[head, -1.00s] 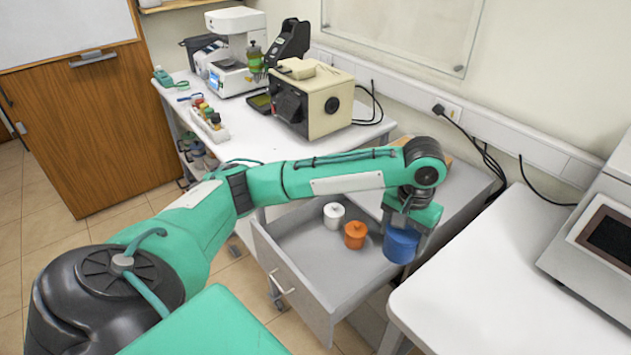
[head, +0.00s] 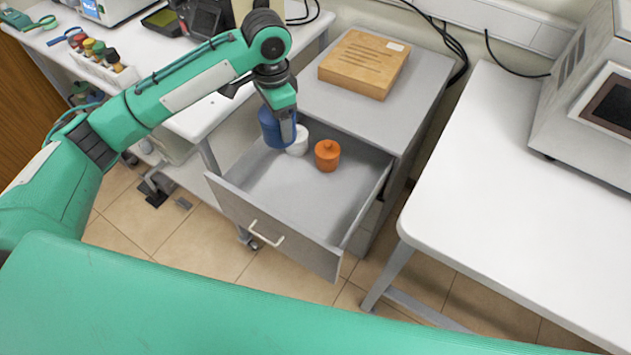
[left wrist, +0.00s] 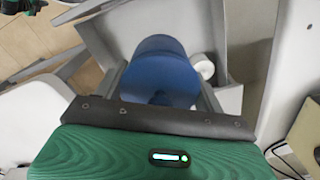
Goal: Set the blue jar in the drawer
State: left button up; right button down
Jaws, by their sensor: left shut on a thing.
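The blue jar (head: 268,128) is held in my left gripper (head: 284,125), over the back left part of the open drawer (head: 295,207). In the left wrist view the blue jar (left wrist: 160,72) sits between the two fingers of my left gripper (left wrist: 160,92). I cannot tell whether the jar touches the drawer floor. A white jar (head: 298,143) stands just right of it in the head view, partly hidden by the gripper. An orange jar (head: 327,155) stands further right in the drawer. My right gripper is not in view.
The cabinet top (head: 350,115) behind the drawer carries a wooden block (head: 365,62) with slots. A white table (head: 520,190) with a machine stands to the right. A bench (head: 60,45) with small bottles stands left. The front of the drawer floor is clear.

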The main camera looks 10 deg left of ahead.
pick_arm(q)
jog(key=f+m+b, duration=0.2)
jog(key=m, duration=0.1)
jog(key=d+f+m+b, duration=0.1)
jog(key=f+m+b, duration=0.1)
jog(key=m+b, duration=0.1)
jog(key=d+f+m+b, duration=0.1)
jog(key=f+m+b, duration=0.1)
jog(key=m, duration=0.3)
jog(key=shift+w+f, duration=0.4)
jog(key=shift+f, duration=0.05)
jog(key=f+m+b, duration=0.1)
jog(key=m+b, duration=0.1)
jog(key=m, duration=0.1)
jog(key=m+b, duration=0.1)
jog(key=m, duration=0.2)
send_over(300, 199)
notch_tip(300, 199, down, 21)
jog(key=shift+f, duration=0.1)
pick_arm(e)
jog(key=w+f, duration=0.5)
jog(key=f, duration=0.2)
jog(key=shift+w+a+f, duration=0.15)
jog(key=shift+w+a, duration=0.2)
pick_arm(q)
jog(key=shift+s, duration=0.1)
